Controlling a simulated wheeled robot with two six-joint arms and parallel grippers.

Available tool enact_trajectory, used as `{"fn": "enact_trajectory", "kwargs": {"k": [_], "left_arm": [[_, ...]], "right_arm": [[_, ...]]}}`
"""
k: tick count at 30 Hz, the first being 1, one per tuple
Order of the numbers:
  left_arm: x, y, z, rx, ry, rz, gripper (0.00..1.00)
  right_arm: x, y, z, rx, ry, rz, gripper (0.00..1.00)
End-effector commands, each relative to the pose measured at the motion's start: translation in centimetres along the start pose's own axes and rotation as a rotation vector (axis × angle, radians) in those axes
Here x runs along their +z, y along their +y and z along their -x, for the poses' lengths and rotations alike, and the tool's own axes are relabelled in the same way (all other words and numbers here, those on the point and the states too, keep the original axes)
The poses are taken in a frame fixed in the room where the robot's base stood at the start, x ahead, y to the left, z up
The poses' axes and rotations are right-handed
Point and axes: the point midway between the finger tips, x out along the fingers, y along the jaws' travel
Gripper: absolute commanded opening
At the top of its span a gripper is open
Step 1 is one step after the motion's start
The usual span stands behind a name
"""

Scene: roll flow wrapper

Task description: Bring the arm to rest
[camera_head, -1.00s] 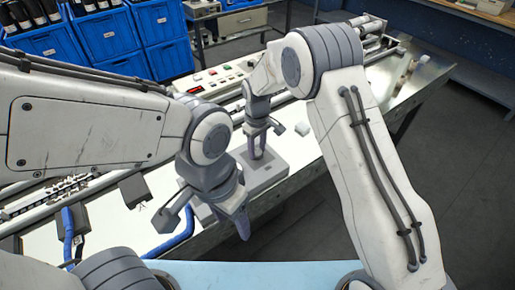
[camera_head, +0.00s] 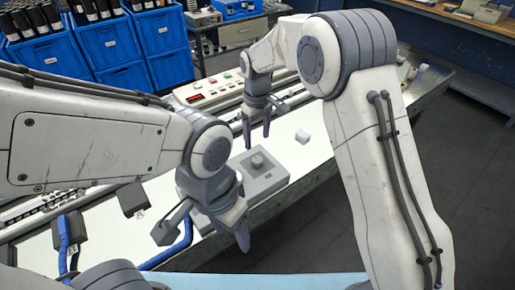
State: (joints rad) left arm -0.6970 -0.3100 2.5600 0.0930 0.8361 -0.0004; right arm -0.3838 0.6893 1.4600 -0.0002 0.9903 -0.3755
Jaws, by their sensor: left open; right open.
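My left gripper (camera_head: 243,238) is lower and nearer, pointing down in front of the grey box near the bench's front edge. It is open and I see nothing held in it. My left wrist hides the left part of the box.
A small white block (camera_head: 302,137) lies on the bench right of my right gripper. A control panel (camera_head: 205,89) runs along the back. Blue hose (camera_head: 176,250) and dark blocks (camera_head: 133,198) are at left. Blue crates (camera_head: 110,42) stand behind. Floor at right is clear.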

Motion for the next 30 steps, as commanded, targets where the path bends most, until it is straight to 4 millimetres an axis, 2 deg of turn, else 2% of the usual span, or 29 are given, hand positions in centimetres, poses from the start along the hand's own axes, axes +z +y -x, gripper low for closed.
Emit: {"fn": "enact_trajectory", "kwargs": {"k": [3, 6, 21, 23, 26, 30], "left_arm": [[0.0, 0.0, -0.1, 0.0, 0.0, 0.0, 0.6], [0.0, 0.0, -0.2, 0.0, 0.0, 0.0, 0.6], [0.0, 0.0, -0.1, 0.0, 0.0, 0.0, 0.6], [0.0, 0.0, -0.1, 0.0, 0.0, 0.0, 0.6], [0.0, 0.0, -0.1, 0.0, 0.0, 0.0, 0.6], [0.0, 0.0, -0.1, 0.0, 0.0, 0.0, 0.6]], "right_arm": [[0.0, 0.0, 1.2, 0.001, 0.002, 0.0, 0.76], [0.0, 0.0, 1.6, 0.0, 0.001, 0.0, 0.76], [0.2, -0.3, 2.0, 0.0, 0.002, -0.001, 0.76], [0.7, -1.1, 2.6, -0.002, 0.006, -0.002, 0.76], [2.6, -3.7, 4.4, -0.007, 0.015, -0.01, 0.76], [7.6, -8.7, 7.1, -0.02, 0.031, -0.032, 0.76]]}}
